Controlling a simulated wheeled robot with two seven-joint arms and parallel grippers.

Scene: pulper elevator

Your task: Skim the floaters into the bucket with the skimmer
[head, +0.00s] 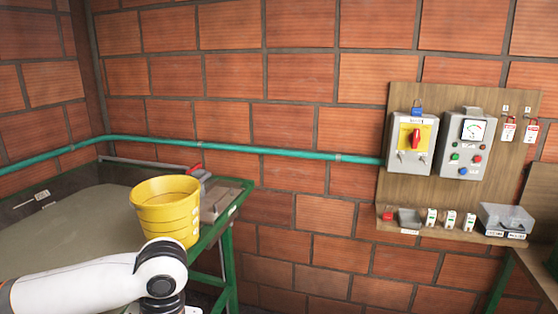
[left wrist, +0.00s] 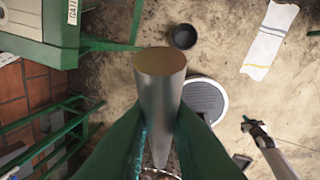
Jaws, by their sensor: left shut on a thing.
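A yellow bucket (head: 166,210) stands upright at the right end of a green-framed basin or bench (head: 85,225) with a grey surface. My left arm crosses in front of it in the head view, and its gripper is out of that picture. In the left wrist view my left gripper (left wrist: 160,122) is shut on a tapered grey metal handle (left wrist: 158,95), seen end-on. It appears to be the skimmer's handle; the skimmer's head is hidden or out of view. I cannot make out any floaters.
A teal pipe (head: 260,150) runs along the brick wall. A control board (head: 400,184) with switch boxes hangs at the right. The left wrist view shows a floor with a dark bowl (left wrist: 184,37), a round grey-and-white object (left wrist: 205,98) and a striped cloth (left wrist: 270,40).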

